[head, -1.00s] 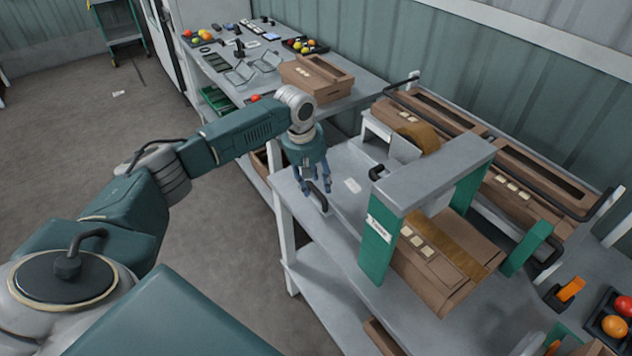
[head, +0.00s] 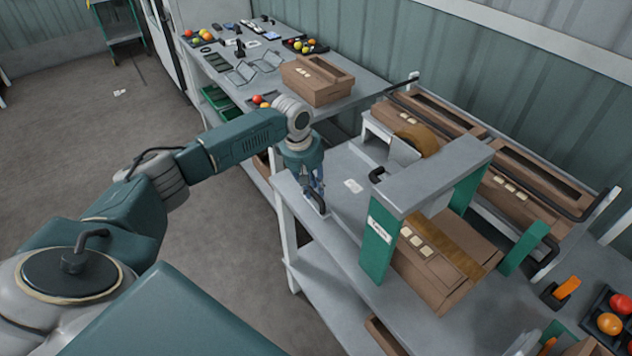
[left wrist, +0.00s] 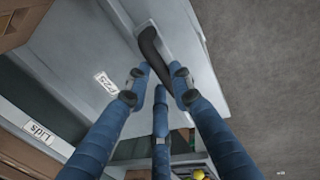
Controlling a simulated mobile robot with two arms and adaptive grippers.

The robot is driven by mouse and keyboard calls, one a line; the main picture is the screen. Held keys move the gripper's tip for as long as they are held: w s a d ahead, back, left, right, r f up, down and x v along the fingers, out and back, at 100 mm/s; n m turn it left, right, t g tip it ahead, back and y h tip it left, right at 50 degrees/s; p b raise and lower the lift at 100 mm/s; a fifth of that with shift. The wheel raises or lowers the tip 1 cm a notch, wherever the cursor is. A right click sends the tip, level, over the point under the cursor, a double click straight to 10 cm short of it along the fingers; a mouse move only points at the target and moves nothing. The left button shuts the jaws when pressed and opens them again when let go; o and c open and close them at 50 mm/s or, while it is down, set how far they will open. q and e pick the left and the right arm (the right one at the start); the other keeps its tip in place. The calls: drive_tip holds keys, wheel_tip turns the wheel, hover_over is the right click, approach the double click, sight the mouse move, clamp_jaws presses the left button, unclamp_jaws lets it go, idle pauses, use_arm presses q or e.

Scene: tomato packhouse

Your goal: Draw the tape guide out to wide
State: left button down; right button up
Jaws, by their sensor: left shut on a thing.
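My left gripper (head: 317,192) is shut on a black handle (head: 321,208) at the left edge of the grey bench. In the left wrist view the black bar of the handle (left wrist: 151,45) runs between the blue fingertips (left wrist: 160,80). A white label (head: 353,186) lies on the bench top just right of the handle. The tape guide itself cannot be told apart for certain; the handle may be its pull. My right gripper is out of view.
A brown carton (head: 445,262) lies under the arch. Further cartons (head: 520,200) lie behind a black rail. The back table holds a brown box (head: 318,84) and trays of tomatoes. An orange-handled tool (head: 568,287) lies at right. Bare floor (head: 80,160) is at left.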

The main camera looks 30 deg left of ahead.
use_arm(q)
drive_tip(key=shift+s+a, duration=0.3)
drive_tip(key=shift+s, duration=0.6)
drive_tip(key=shift+s+a, duration=0.15)
drive_tip(key=shift+s, duration=0.1)
drive_tip(key=shift+w+f, duration=0.1)
drive_tip(key=shift+f, duration=0.1)
drive_tip(key=c, duration=1.9)
unclamp_jaws()
drive_tip(key=o, duration=0.4)
drive_tip(key=shift+r, duration=0.1)
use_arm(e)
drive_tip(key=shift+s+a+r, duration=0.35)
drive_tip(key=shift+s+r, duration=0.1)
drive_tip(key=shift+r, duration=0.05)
